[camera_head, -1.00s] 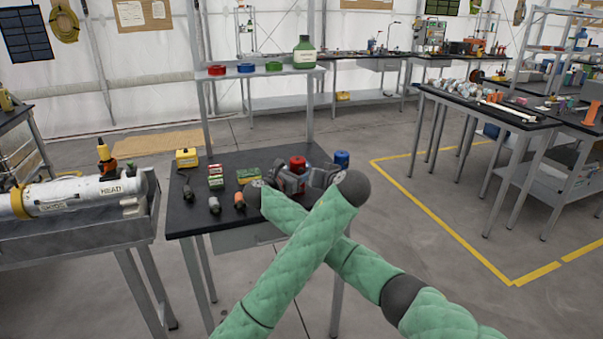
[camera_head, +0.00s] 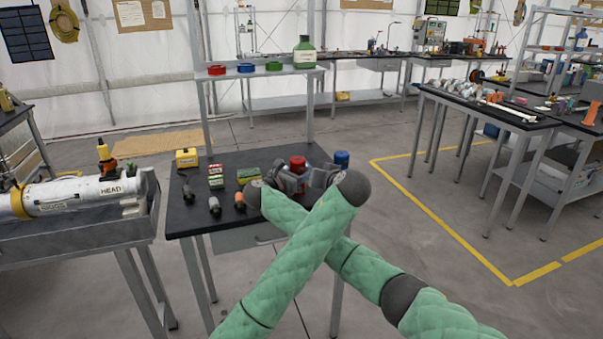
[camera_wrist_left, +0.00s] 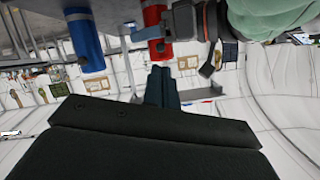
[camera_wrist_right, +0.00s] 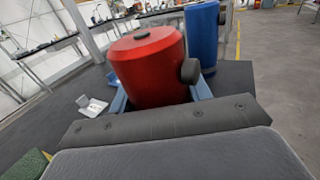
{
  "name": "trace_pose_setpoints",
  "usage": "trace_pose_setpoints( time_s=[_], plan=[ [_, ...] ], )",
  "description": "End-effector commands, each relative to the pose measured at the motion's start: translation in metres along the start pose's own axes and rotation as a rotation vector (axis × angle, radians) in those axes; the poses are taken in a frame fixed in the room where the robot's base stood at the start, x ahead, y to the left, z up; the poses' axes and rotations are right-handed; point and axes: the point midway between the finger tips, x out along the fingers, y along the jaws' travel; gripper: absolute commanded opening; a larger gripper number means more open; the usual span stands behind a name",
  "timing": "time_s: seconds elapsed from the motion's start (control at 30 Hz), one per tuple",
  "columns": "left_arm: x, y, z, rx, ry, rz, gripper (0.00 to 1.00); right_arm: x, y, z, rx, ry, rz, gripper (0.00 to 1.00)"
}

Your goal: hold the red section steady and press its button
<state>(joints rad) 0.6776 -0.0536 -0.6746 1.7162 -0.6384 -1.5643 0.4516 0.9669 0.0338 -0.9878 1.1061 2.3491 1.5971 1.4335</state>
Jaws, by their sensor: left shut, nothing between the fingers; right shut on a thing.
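The red section (camera_head: 298,162) stands upright on the dark table. In the right wrist view the red section (camera_wrist_right: 147,65) sits between the two blue-grey fingers of my right gripper (camera_head: 291,179), which is shut on it. A dark round knob, seemingly the button (camera_wrist_right: 190,71), sticks out from its side, facing right. My left gripper (camera_head: 318,178) is shut and empty. In the left wrist view its closed fingers (camera_wrist_left: 160,82) point toward the red section (camera_wrist_left: 153,18); I cannot tell whether they touch it. My forearms cross in front of the table.
A blue section (camera_head: 342,159) stands just right of the red one. Green-and-white boxes (camera_head: 215,176), a yellow box (camera_head: 187,158) and small cylinders (camera_head: 214,205) are on the left of the table (camera_head: 190,221). A shelf (camera_head: 262,72) rises behind.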

Motion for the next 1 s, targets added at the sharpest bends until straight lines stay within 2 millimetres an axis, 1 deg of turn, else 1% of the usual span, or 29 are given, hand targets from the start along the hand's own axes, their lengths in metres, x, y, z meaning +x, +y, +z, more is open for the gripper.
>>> trace_pose_setpoints(
  time_s=[0.33, 0.47, 0.53, 0.57, 0.77, 1.0],
  plan=[
    [-0.001, -0.001, -0.003, -0.001, 0.003, -0.001, 0.00, 0.000, 0.000, 0.000, 0.000, 0.000, 0.000, 0.12],
    [-0.008, 0.000, -0.018, -0.005, 0.025, 0.002, 0.00, 0.000, 0.000, 0.000, 0.000, 0.000, 0.000, 0.12],
    [-0.021, 0.005, -0.032, -0.005, 0.046, 0.016, 0.00, 0.000, 0.000, 0.000, 0.000, 0.000, 0.000, 0.12],
    [-0.027, 0.009, -0.035, 0.010, 0.042, 0.021, 0.00, 0.000, 0.000, 0.000, 0.000, 0.000, 0.000, 0.12],
    [-0.038, 0.013, -0.030, 0.220, 0.002, 0.025, 0.00, 0.000, 0.000, 0.000, 0.000, 0.000, 0.000, 0.12],
    [-0.047, 0.016, -0.018, 0.543, -0.053, 0.037, 0.00, 0.000, 0.000, 0.000, 0.000, 0.000, 0.000, 0.12]
  ],
)
